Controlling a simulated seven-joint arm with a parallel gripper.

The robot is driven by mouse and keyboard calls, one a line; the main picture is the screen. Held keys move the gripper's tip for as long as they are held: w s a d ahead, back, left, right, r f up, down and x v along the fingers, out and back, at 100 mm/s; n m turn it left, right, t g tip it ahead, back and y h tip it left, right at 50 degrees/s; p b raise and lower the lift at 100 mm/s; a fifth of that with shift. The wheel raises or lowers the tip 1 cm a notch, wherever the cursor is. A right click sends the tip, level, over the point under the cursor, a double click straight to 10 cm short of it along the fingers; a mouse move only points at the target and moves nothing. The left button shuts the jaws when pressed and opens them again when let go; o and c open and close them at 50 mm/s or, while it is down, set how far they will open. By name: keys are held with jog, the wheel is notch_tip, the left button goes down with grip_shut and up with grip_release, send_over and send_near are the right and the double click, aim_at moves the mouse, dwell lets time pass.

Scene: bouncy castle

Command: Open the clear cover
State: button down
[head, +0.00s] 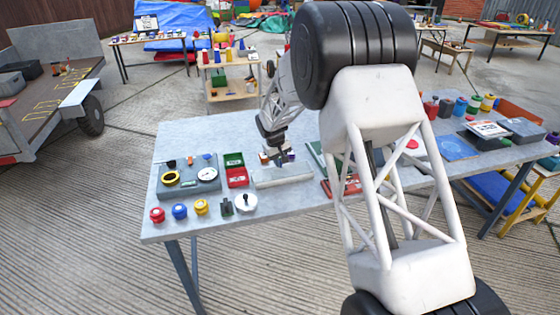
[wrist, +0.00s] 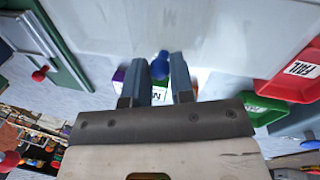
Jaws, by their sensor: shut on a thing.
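My gripper (head: 275,155) is low over the middle of the grey table. In the wrist view its fingers (wrist: 166,72) are closed around a small blue knob (wrist: 160,65). A pale, see-through-looking panel, apparently the clear cover (wrist: 170,25), fills the top of the wrist view beyond the knob. In the head view a pale strip (head: 284,177) lies just in front of the gripper; I cannot tell whether it is the cover's edge. Behind the fingers are small purple and green pieces and a white label (wrist: 158,95), partly hidden. How the knob joins the cover is not clear.
A red tray (wrist: 290,73) marked FAIL and a green tray (wrist: 262,110) stand close beside the gripper.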

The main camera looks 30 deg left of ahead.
jog(key=shift+s+d, duration=2.45)
jog(key=shift+d, duration=0.25)
jog(key=c, duration=1)
grip_release()
jog(key=r, duration=0.2)
jog(key=s+r, duration=0.1)
jog(key=r, duration=0.4)
jog(key=shift+s+a+r, duration=0.15)
jog(key=shift+a+r, duration=0.2)
jog(key=shift+a, duration=0.05)
jog(key=shift+d, duration=0.1)
